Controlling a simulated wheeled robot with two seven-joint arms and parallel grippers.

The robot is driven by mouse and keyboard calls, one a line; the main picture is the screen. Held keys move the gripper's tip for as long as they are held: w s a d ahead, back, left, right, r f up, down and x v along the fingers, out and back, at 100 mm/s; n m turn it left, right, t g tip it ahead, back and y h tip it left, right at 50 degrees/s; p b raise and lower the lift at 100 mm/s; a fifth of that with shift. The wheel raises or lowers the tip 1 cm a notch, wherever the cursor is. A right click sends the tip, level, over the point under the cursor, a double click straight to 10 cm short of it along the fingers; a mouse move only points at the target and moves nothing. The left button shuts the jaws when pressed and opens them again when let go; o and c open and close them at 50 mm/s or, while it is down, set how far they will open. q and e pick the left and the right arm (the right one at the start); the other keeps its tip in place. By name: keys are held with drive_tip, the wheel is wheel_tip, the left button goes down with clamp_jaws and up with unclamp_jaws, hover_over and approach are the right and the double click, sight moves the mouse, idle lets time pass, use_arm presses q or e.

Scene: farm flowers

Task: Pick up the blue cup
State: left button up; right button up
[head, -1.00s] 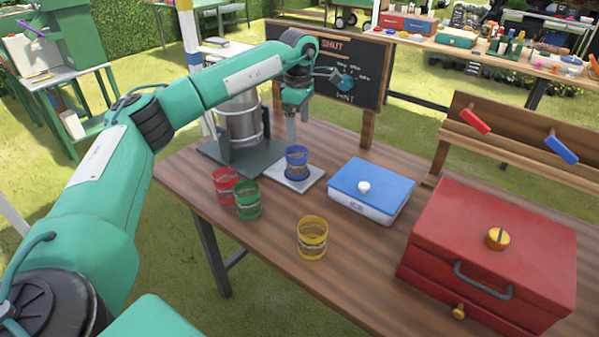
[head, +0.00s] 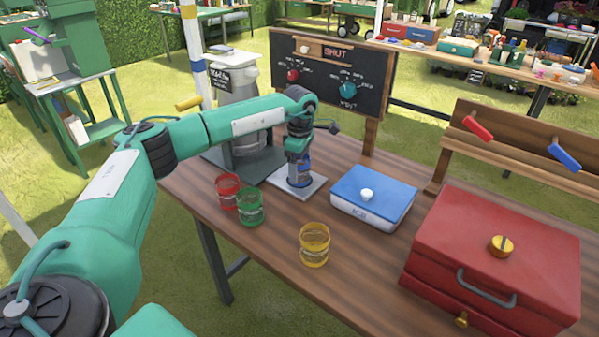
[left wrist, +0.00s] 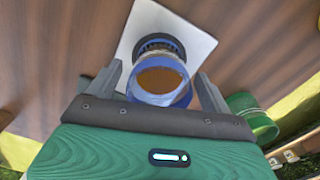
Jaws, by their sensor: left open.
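The blue cup (head: 299,180) stands upright on a light square plate (head: 311,191) on the wooden table, partly hidden by my left gripper in the head view. My left gripper (head: 300,168) points down at the cup from above. In the left wrist view, the cup (left wrist: 160,72) sits between the two fingers of my left gripper (left wrist: 155,90), with a gap on each side. The fingers are open and the cup has a brownish inside. My right gripper is not in view.
A red cup (head: 228,190) and a green cup (head: 249,208) stand left of the plate. A yellow cup (head: 314,245) stands nearer the front. A blue-lidded box (head: 373,193) and a red toolbox (head: 490,255) are to the right. A chalkboard (head: 330,85) stands behind.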

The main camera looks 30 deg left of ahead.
use_arm(q)
wheel_tip(320, 180, down, 3)
drive_tip(key=shift+r, duration=0.2)
drive_tip(key=c, duration=1.2)
drive_tip(key=shift+r, duration=0.1)
